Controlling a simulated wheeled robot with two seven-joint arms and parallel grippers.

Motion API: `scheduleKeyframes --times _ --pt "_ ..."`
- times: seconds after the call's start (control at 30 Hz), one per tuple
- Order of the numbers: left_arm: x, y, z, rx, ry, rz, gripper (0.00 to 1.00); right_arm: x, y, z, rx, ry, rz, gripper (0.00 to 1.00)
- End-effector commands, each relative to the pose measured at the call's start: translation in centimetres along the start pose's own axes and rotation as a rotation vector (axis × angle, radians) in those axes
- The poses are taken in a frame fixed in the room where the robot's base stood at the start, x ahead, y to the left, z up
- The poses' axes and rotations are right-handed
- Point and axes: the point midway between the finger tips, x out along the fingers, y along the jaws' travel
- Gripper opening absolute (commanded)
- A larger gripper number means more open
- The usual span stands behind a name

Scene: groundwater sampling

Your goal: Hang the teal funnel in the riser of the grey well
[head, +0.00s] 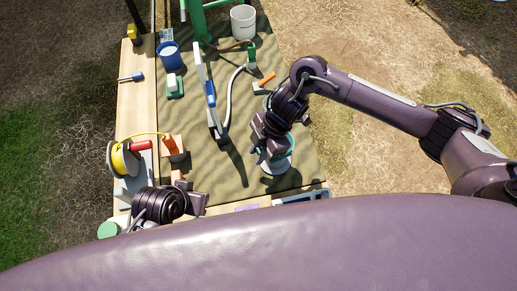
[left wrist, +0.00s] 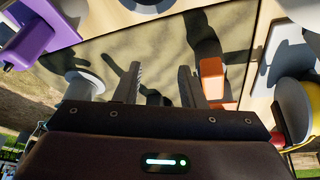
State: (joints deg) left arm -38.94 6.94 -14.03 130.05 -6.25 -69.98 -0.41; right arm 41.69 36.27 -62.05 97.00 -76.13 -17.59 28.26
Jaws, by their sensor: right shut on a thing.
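My right gripper (head: 266,150) is at the right part of the mat, pointing down. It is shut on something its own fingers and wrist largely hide. A pale round thing with a teal rim (head: 279,168), which looks like the teal funnel, shows right under and beside its fingers. I cannot tell whether it hangs free or rests on something. I cannot pick out the grey well or its riser for sure. My left gripper (head: 197,203) is low at the near edge of the table. In the left wrist view its two fingers (left wrist: 163,88) are apart with nothing between them.
An orange block (left wrist: 212,78) is near my left fingers.

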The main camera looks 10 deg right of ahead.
Motion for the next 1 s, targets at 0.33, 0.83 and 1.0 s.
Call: scheduleKeyframes --times 0.33,0.83,1.0 --pt "0.1 0.0 0.1 0.0 0.0 -0.001 0.36 0.4 0.0 0.2 0.001 0.0 0.0 0.36" --pt "-0.3 0.3 -0.4 0.002 0.021 0.006 0.36 -0.5 0.1 0.1 0.0 0.0 0.002 0.49" --pt "-0.9 -0.6 0.3 -0.017 -0.049 -0.012 0.36 -3.6 0.1 0.1 0.001 -0.001 0.003 0.49"
